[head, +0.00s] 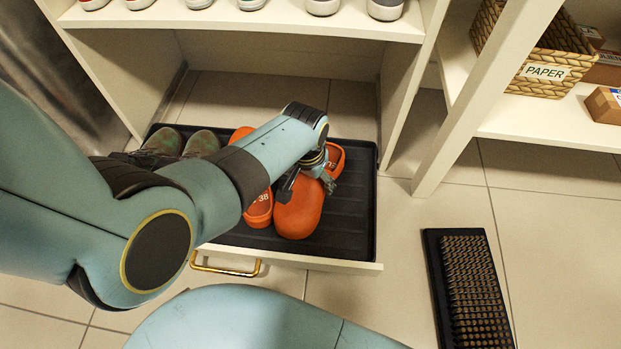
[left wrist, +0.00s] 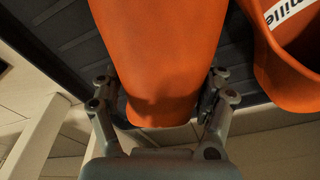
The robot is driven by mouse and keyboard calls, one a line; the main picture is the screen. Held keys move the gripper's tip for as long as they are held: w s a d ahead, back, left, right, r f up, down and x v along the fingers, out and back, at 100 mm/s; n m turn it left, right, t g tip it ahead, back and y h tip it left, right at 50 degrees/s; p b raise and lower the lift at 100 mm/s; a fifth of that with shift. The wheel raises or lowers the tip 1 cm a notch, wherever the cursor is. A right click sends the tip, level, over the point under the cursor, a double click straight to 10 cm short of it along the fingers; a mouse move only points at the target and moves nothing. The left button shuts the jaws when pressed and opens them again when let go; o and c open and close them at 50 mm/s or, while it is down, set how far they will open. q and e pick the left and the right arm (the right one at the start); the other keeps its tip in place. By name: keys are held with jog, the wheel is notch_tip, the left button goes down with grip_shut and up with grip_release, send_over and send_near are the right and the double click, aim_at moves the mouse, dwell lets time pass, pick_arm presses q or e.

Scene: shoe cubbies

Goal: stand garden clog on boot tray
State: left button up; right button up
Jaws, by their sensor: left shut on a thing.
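The orange garden clog (head: 298,212) is at the right part of the black boot tray (head: 352,222), toe toward the front edge. I cannot tell whether its sole touches the tray. My left gripper (head: 312,180) is shut on this clog, and its arm hides part of it. In the left wrist view, the clog (left wrist: 158,60) fills the space between the two fingers (left wrist: 160,98). A second orange clog (head: 259,211), marked 38, stands close on its left, partly behind my arm. It also shows in the left wrist view (left wrist: 275,75) with a white label. My right gripper is not in view.
Dark green shoes (head: 202,143) stand at the tray's back left, partly covered by my arm. The tray lies in a pull-out drawer with a brass handle (head: 227,270). A boot brush mat (head: 470,290) lies on the floor at right.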

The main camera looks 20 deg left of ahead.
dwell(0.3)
pick_arm(q)
jog(key=o, duration=0.7)
jog(key=shift+f, duration=0.15)
jog(key=o, duration=0.5)
